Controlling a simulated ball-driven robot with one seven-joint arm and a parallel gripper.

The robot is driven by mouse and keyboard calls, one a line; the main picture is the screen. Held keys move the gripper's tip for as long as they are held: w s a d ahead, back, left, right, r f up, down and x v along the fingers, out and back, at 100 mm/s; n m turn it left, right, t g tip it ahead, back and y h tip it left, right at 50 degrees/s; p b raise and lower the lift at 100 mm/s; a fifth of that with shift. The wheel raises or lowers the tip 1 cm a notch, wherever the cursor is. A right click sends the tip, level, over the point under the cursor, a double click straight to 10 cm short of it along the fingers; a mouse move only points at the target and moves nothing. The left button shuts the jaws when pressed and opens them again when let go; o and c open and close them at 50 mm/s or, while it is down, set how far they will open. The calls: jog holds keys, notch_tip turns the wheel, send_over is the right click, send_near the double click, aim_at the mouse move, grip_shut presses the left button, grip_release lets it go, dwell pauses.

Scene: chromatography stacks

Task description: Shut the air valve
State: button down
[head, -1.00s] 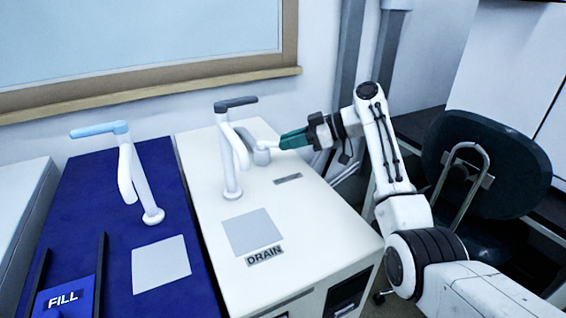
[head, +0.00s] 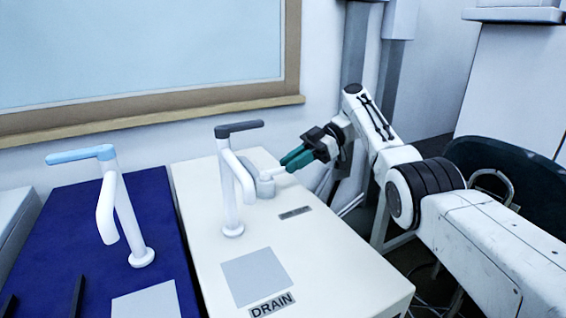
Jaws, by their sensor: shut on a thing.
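The likely air valve (head: 265,186) is a pale grey round knob with a short white lever, standing on the cream cabinet behind a small dark label (head: 296,213) too small to read. Its lever points right and slightly toward the back. My gripper (head: 287,166), with green fingers, reaches in from the right and is shut on the end of this lever. The fingers hide the lever's tip. The white tap post in front partly overlaps the knob's left side.
A white tap with a dark grey handle (head: 240,129) stands just left of the knob, by a DRAIN label (head: 272,304). A light-blue-handled tap (head: 80,155) stands on the blue cabinet (head: 165,225). A dark chair (head: 515,170) is at the right. The cream top's front right is clear.

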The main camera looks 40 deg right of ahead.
jog(key=shift+f, duration=0.1)
dwell(0.4)
jog(key=c, duration=1)
grip_release()
jog(key=shift+c, duration=0.2)
jog(key=shift+r, duration=0.2)
